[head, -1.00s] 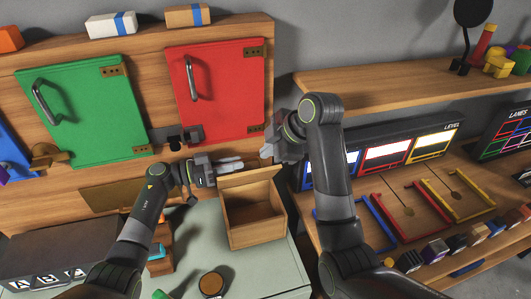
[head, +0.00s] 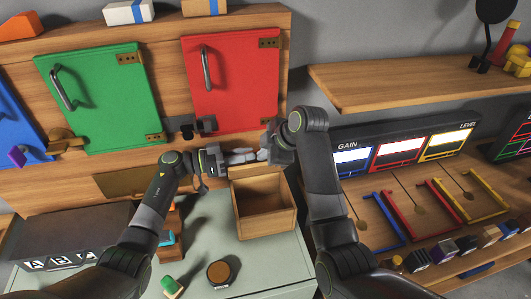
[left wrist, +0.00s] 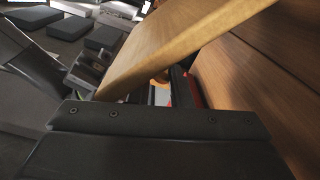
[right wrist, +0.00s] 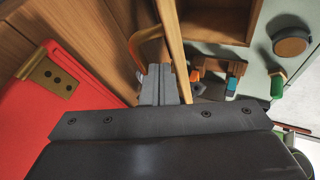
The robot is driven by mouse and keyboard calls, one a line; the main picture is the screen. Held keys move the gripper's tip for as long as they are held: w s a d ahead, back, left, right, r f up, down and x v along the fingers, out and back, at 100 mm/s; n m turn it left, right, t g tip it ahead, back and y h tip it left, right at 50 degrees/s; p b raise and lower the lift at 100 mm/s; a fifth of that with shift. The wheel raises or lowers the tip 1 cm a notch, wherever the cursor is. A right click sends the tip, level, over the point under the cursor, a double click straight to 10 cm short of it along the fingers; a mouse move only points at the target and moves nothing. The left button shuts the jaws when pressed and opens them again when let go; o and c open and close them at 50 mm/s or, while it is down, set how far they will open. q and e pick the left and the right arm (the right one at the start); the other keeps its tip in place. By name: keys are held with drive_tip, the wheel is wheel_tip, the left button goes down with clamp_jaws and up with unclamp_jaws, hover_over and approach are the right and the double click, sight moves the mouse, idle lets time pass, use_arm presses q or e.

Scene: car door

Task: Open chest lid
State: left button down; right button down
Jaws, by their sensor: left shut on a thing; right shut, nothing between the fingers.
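The wooden chest (head: 265,222) stands on the pale green-grey worktop, its inside visible and empty. Its lid (head: 258,170) is raised at the back edge, standing roughly upright. My left gripper (head: 238,157) is at the lid's top edge and is shut on the lid; the lid (left wrist: 165,45) fills the upper middle of the left wrist view and hides most of its fingers. My right gripper (head: 265,153) is shut and empty beside the lid's right end. In the right wrist view its closed fingers (right wrist: 158,88) are close beside the lid's edge; contact is unclear.
Green (head: 98,97) and red (head: 232,82) doors are on the wooden panel behind. A panel with lit screens (head: 398,152) and colored handles are on the right.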

use_arm(q)
drive_tip(key=shift+a+f, duration=0.1)
drive_tip(key=shift+f, duration=0.15)
use_arm(e)
drive_tip(key=shift+w+a+r, duration=0.1)
drive_tip(key=shift+w, duration=0.4)
use_arm(q)
drive_tip(key=shift+s+d, duration=0.15)
drive_tip(key=shift+d, duration=0.05)
use_arm(e)
drive_tip(key=shift+w+r, duration=0.1)
drive_tip(key=shift+w, duration=0.2)
